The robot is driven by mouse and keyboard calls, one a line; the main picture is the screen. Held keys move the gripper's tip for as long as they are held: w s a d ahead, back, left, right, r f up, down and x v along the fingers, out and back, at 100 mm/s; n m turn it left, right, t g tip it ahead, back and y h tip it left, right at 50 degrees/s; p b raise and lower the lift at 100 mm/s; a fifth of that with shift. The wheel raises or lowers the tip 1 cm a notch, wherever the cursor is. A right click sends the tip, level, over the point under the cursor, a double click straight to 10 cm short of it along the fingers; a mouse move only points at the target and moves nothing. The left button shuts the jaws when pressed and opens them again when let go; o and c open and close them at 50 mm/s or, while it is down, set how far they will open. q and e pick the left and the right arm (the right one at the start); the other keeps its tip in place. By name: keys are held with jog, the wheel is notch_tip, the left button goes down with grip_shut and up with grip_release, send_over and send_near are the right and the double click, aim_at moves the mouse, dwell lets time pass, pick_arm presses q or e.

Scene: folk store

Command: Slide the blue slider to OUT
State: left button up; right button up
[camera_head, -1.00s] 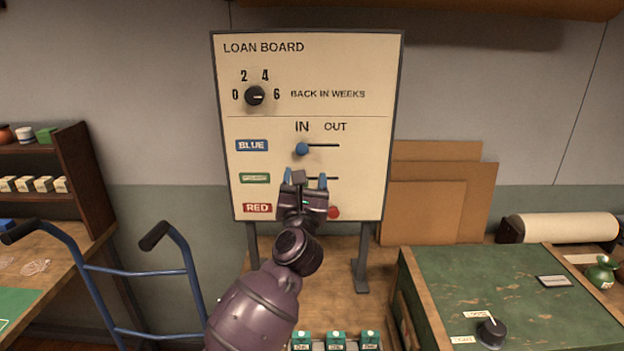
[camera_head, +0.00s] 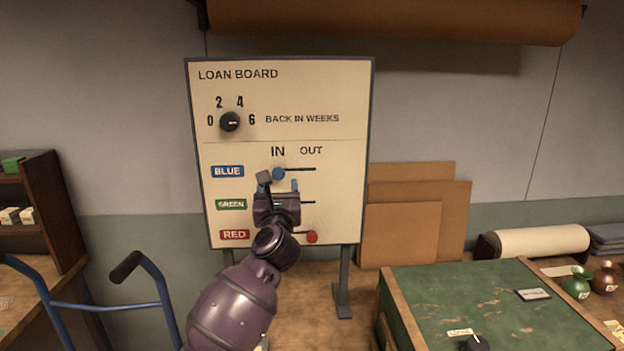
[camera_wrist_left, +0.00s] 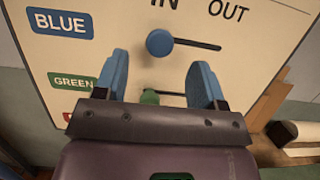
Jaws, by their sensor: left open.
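The loan board (camera_head: 330,85) stands upright with three slider rows. The blue slider knob (camera_head: 278,173) is at the left end of its slot, under IN; it also shows in the left wrist view (camera_wrist_left: 159,42). OUT lies to its right. My left gripper (camera_head: 279,184) is open just below the blue knob, in front of the green row. In the left wrist view its two blue-padded fingers (camera_wrist_left: 160,80) are spread, with the blue knob beyond and between them, apart from both. The green knob (camera_wrist_left: 149,97) is partly hidden behind the gripper. My right gripper is not in view.
The red knob (camera_head: 312,237) sits at the right of its slot. A dial (camera_head: 230,121) is above the sliders. Brown panels (camera_head: 402,235) lean right of the board. A green-topped box (camera_head: 480,305) stands at front right, and a blue-framed hand truck (camera_head: 90,305) at left.

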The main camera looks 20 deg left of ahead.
aim_at(279, 176)
pick_arm(q)
jog(key=b+x, duration=0.1)
jog(key=x, duration=0.3)
jog(key=shift+w, duration=0.1)
jog(key=shift+w+a+r, duration=0.1)
jog(key=shift+w+a, duration=0.05)
jog(key=shift+w, duration=0.05)
jog(key=shift+c, duration=0.3)
jog(key=c, duration=0.7)
